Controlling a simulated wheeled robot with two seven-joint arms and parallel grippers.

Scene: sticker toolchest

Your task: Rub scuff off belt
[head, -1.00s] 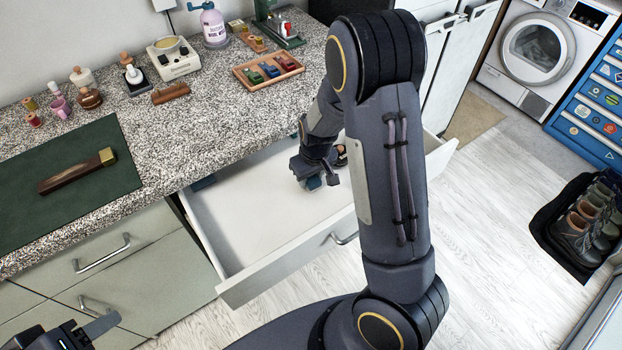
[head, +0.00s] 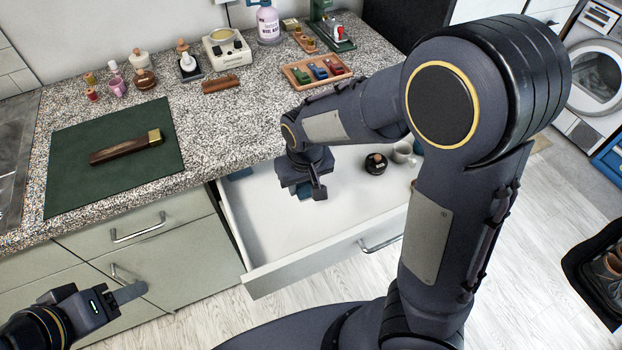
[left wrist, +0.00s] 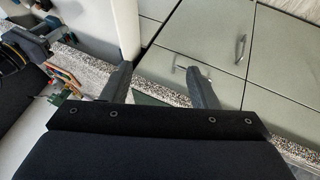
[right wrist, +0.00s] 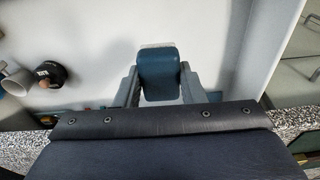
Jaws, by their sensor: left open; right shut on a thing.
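A brown belt (head: 115,152) with a brass end lies on the green mat (head: 70,185) on the counter. My right gripper (head: 306,192) is over the open drawer (head: 270,225). In the right wrist view it is shut on a blue block (right wrist: 159,75) with a pale far edge, seen against the white drawer floor. The scuff on the belt is too small to make out. My left gripper (head: 118,296) is open and empty, in front of the cabinet fronts at lower left. Its two apart fingers show in the left wrist view (left wrist: 160,88).
The drawer also holds a dark round bottle (head: 376,163) and a grey cup (head: 402,151). Several bottles, a brown brush (head: 221,85), a scale (head: 228,48) and a wooden tray (head: 316,72) stand behind on the counter. The counter right of the mat is clear.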

